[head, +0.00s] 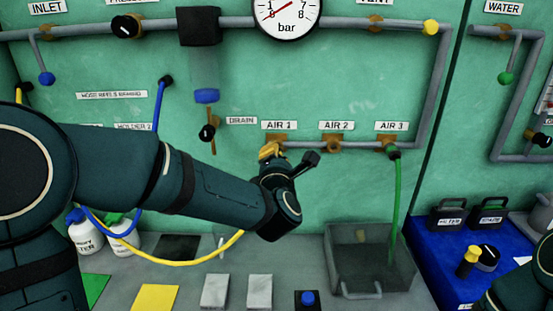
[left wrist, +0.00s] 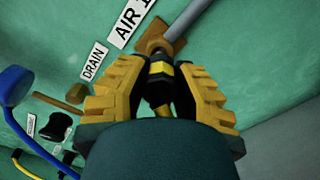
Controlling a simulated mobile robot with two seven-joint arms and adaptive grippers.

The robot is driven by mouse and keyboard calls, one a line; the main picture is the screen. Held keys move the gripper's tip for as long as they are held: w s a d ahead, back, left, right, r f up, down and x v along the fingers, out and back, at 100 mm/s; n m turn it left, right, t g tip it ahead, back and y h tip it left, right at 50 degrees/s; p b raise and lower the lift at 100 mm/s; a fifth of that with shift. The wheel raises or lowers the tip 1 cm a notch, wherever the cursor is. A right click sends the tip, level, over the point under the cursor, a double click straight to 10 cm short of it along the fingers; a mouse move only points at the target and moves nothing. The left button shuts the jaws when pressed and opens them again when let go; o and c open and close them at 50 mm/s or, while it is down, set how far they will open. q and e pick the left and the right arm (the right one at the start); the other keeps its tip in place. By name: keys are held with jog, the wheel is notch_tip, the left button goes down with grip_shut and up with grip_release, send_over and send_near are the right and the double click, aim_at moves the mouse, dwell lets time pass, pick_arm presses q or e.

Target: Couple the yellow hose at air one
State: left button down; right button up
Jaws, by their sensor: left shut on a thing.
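My left gripper (head: 270,150) is at the AIR 1 outlet, just under the AIR 1 label (head: 278,125). In the left wrist view its yellow fingers (left wrist: 160,85) are closed around the black and yellow end of the yellow hose (left wrist: 161,70). That end is in line with the outlet's brown mount (left wrist: 155,40) and appears to meet it; whether it is locked cannot be told. The yellow hose (head: 190,262) hangs in a loop below my left arm, which hides part of it. My right gripper is not in view; only part of my right arm shows at the lower right.
A green hose (head: 397,210) hangs from AIR 3 into a grey bin (head: 345,247). AIR 2 (head: 333,142) is bare beside my gripper. A blue hose (head: 159,105) hangs at the left.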

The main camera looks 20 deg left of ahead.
pick_arm(q)
jog(key=shift+x, duration=1.3)
jog(key=c, duration=0.8)
grip_release()
jog(key=shift+w, duration=0.15)
jog(key=v, duration=1.2)
